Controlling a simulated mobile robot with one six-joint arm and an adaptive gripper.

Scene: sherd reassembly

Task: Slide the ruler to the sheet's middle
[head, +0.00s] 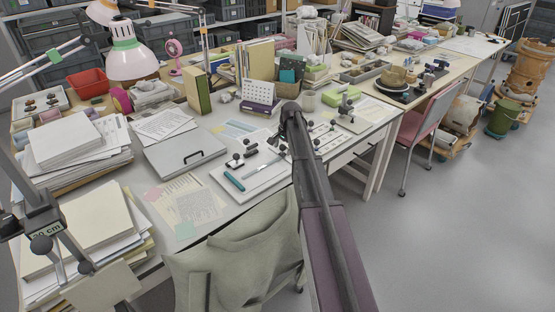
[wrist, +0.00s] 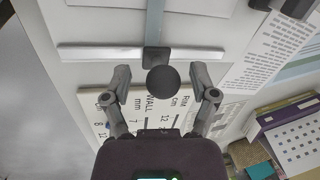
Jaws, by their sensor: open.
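A pale flat ruler (wrist: 95,53) lies across the wrist view, with a dark block and a round black knob (wrist: 162,80) at its middle. A grey-blue strip runs up from that block over a white sheet (wrist: 105,20). In the head view the white sheet (head: 252,188) lies on the desk. My gripper (wrist: 161,76) is open, with one finger on each side of the knob; I cannot tell whether they touch it. In the head view my arm hides part of this area and the gripper is hard to make out.
A card printed with RIM and WALL scales (wrist: 150,108) lies under my fingers. A teal tool (head: 234,181) and small black-knobbed pieces (head: 235,160) lie close by. A chair with a draped cloth (head: 235,245) stands in front.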

